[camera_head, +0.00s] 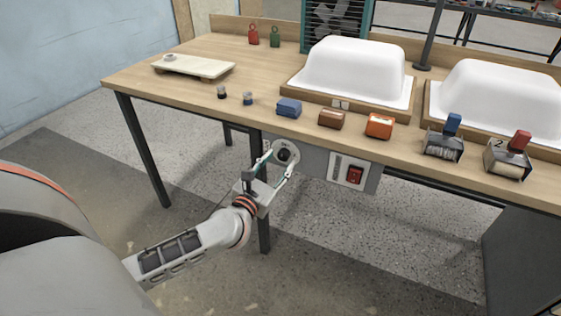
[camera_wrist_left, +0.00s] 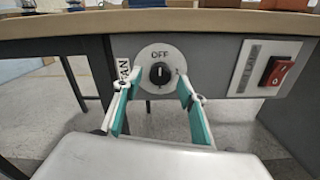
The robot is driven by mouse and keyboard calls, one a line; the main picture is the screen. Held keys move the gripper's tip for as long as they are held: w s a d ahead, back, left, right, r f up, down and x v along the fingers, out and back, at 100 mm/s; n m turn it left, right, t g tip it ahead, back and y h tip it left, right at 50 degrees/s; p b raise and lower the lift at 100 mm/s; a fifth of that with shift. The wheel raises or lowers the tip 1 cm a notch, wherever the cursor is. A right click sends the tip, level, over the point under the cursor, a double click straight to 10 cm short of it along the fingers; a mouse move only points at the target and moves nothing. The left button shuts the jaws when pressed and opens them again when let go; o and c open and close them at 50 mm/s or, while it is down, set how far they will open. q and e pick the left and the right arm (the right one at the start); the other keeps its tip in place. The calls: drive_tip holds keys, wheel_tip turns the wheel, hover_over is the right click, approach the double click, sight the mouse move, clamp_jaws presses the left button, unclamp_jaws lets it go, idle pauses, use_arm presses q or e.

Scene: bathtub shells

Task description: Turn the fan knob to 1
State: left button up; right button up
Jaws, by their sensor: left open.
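The fan knob (camera_head: 284,154) is a dark round knob on a pale dial, on the grey panel under the table's front edge. In the left wrist view the knob (camera_wrist_left: 159,74) sits in the middle of the dial, with "OFF" printed above it and "FAN" on a label to the left. A small mark shows at the dial's right side. Which way the knob points is hard to tell. My left gripper (camera_head: 279,163) is open in front of the dial, its teal-padded fingers on either side of the knob (camera_wrist_left: 158,84). Contact with the knob cannot be made out. My right gripper is out of view.
A red rocker switch (camera_head: 355,175) is on the same panel, right of the dial. Above, the wooden table (camera_head: 200,115) holds coloured blocks, stamp-like tools, two white tub shells (camera_head: 357,68) and a pale board (camera_head: 193,67). A dark table leg (camera_head: 264,222) stands below the dial.

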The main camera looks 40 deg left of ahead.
use_arm(q)
drive_tip(key=shift+w+a, duration=0.15)
drive_tip(key=shift+w, duration=0.4)
drive_tip(key=c, duration=1.1)
